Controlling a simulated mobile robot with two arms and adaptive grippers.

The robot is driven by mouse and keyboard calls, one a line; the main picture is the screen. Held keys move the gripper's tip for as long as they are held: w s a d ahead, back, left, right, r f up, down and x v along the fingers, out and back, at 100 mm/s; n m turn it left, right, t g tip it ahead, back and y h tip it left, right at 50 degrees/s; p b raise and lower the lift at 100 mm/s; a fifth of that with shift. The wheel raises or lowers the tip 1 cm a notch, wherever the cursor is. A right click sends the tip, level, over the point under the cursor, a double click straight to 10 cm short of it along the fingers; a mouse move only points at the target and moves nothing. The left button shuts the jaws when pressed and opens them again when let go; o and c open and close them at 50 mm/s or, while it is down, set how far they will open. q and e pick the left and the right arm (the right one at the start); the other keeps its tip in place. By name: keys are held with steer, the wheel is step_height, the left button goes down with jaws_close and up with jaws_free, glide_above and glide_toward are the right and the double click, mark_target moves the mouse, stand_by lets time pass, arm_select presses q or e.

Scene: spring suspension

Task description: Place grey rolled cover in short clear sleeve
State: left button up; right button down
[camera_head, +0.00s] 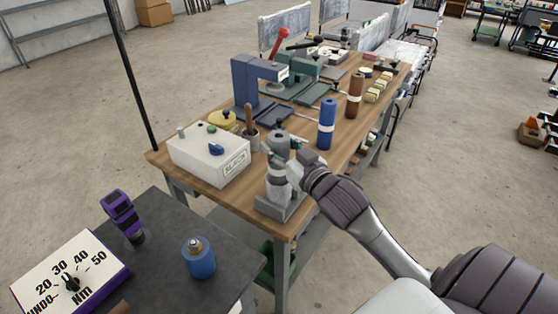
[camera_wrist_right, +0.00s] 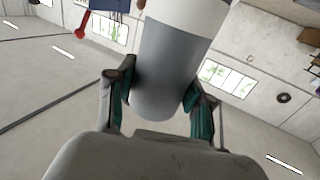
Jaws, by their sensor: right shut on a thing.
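The grey rolled cover (camera_head: 278,136) stands roughly upright above the near corner of the wooden bench. My right gripper (camera_head: 279,148) is shut on its upper part. In the right wrist view the grey roll (camera_wrist_right: 165,75), with a white band, sits between the green finger pads of my right gripper (camera_wrist_right: 160,98). Below the roll, a short clear sleeve (camera_head: 280,192) appears on a grey base (camera_head: 290,210). The roll's lower end overlaps the sleeve in the picture; I cannot tell how deep it sits in it. My left gripper is out of view.
A white box marked SLACK (camera_head: 208,157) stands close left of the sleeve. A blue roll (camera_head: 327,125) and a brown roll (camera_head: 355,95) stand behind to the right. A blue press (camera_head: 245,80) is further back. A dark table (camera_head: 165,255) is at the front left.

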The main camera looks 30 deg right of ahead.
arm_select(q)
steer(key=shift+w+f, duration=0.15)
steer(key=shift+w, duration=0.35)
arm_select(e)
step_height(320, 180, down, 4)
steer(key=shift+r, duration=0.1)
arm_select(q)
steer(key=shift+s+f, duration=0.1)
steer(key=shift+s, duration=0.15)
arm_select(e)
steer(key=shift+c, duration=2.2)
jaws_free()
steer(key=shift+f, duration=0.2)
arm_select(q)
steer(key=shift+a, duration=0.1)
arm_select(e)
steer(key=shift+r, duration=0.1)
arm_select(q)
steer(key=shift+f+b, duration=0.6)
steer(key=shift+b, duration=0.25)
arm_select(e)
steer(key=s, duration=1.2)
